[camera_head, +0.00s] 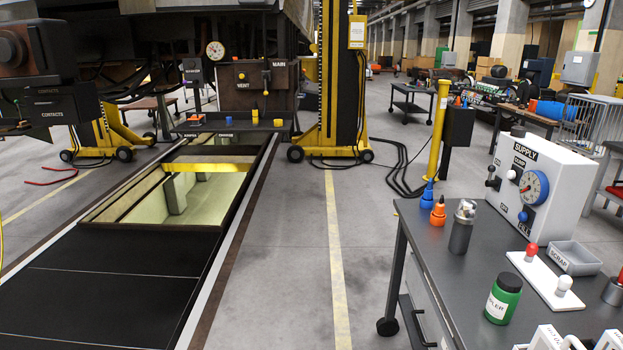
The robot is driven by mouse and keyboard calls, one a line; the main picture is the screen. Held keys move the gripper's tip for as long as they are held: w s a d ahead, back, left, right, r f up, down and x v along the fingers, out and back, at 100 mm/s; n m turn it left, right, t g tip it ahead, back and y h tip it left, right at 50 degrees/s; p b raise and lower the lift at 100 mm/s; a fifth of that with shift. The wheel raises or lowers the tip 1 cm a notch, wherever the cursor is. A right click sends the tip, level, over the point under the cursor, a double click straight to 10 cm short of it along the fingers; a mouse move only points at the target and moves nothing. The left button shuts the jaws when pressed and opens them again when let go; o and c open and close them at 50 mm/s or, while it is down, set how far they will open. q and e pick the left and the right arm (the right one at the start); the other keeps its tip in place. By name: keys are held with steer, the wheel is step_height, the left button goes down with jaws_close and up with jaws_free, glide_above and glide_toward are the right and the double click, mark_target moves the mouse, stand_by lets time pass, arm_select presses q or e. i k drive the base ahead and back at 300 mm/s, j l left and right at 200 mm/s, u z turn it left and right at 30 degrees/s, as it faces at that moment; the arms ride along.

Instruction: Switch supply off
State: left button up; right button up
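The white supply box (553,200) stands on the dark workbench (440,235) at the right. Its face is marked SUPPLY at the top and has a round blue-rimmed gauge (534,187). A dark lever with a ball end (493,178) sticks out at the box's left side and looks raised. A small white knob (511,174) and a blue knob (523,215) are also on the box. The small lettering near them is too small to read surely. Neither of my grippers shows clearly; white slotted pieces (568,342) at the bottom right edge are cut off and I cannot tell what they are.
On the bench are a green jar (503,299), a metal canister (461,230), a grey scrap tray (573,258), a white plate (540,281) with red and white knobs, and orange and blue bottles (438,211). An open pit (200,195) lies left; the middle floor is clear.

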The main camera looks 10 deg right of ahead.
mark_target(489, 183)
steer(key=i+j+z, duration=0.15)
steer(key=i+z, duration=0.15)
steer(key=z, duration=0.15)
steer(key=i+j+z, duration=0.2)
steer(key=z, duration=0.25)
steer(key=i+j+z, duration=0.5)
steer(key=j+z, duration=0.35)
steer(key=i+j+z, duration=0.2)
steer(key=i+j+u, duration=0.35)
steer(key=i+j, duration=0.15)
steer(key=i, duration=0.25)
steer(key=i+j+u, duration=0.2)
steer(key=i, duration=0.15)
